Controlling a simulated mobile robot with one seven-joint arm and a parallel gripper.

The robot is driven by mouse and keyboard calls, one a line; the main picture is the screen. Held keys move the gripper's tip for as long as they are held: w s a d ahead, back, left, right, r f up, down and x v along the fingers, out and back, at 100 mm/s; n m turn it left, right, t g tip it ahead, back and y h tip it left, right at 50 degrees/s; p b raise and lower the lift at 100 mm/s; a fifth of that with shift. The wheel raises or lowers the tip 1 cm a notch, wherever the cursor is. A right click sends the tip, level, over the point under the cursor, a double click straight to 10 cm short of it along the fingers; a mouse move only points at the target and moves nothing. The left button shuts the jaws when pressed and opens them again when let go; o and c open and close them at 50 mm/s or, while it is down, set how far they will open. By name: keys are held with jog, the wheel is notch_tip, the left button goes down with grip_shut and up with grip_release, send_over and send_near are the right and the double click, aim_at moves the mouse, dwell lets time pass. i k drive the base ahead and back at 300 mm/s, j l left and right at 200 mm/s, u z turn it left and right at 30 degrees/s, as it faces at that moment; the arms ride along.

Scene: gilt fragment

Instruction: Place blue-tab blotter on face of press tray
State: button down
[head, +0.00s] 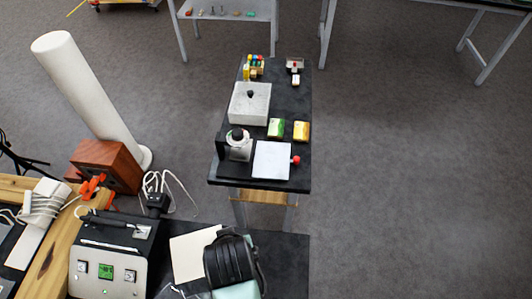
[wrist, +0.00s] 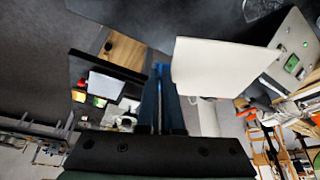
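My black gripper (wrist: 166,72) points away from the wrist camera, its two dark blue fingers close together. The blotter (wrist: 225,62) is a cream sheet to the right of the fingertips, with a bit of bright blue at their ends. It appears held by that edge, though the contact is partly hidden. In the head view the blotter (head: 194,255) shows left of my gripper, over the near bench. The press tray (head: 272,160) appears as a white-faced square with a red knob, at the near end of the narrow black table, apart from the blotter.
The narrow black table (head: 288,88) also holds a grey block with a black knob (head: 250,104), two green and yellow pieces (head: 301,131) and a metal fixture (head: 239,146). A device with a green display (head: 106,271) stands at lower left. Floor right of the table is clear.

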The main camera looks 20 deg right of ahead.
aim_at(274, 158)
jog(key=i+j+z, duration=0.15)
jog(key=j, duration=0.15)
jog(key=i+j+z, duration=0.2)
jog(key=j, duration=0.15)
jog(key=i+j+z, duration=0.15)
jog(key=j, duration=0.2)
jog(key=j+z, duration=0.2)
jog(key=j, duration=0.15)
jog(key=i+j+z, duration=0.15)
jog(key=j, duration=0.25)
jog(key=i+j+z, duration=0.4)
jog(key=j, duration=0.25)
jog(key=i+j+z, duration=0.2)
jog(key=j, duration=0.15)
jog(key=i+j+z, duration=0.2)
jog(key=j, duration=0.15)
jog(key=j+z, duration=0.2)
jog(key=j, duration=0.2)
jog(key=i+j+z, duration=0.2)
jog(key=i+j, duration=0.1)
jog(key=j, duration=0.1)
